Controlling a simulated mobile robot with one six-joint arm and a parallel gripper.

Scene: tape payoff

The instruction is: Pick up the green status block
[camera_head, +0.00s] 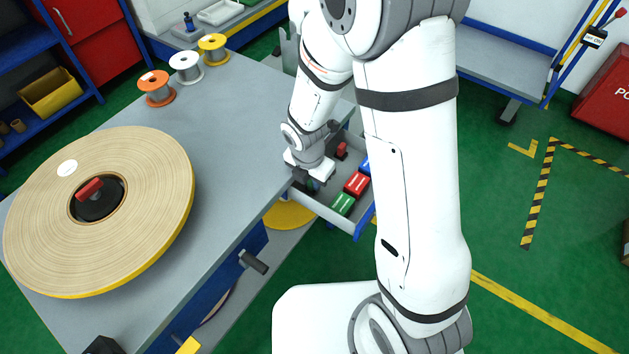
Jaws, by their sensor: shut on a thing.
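A green block (343,204) with pale marking on its top lies in the open drawer (322,209), near its front corner. My gripper (313,185) points down at the left part of the drawer, to the left of this block and apart from it. It is shut on a small dark, perhaps greenish thing, mostly hidden by the jaws; I cannot tell what it is.
A red block (356,183) and a partly hidden blue block (364,165) lie beside the green one. A red-topped item (342,150) stands farther back. A large tape roll (150,225) and several small spools (185,67) rest on the grey table (235,150).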

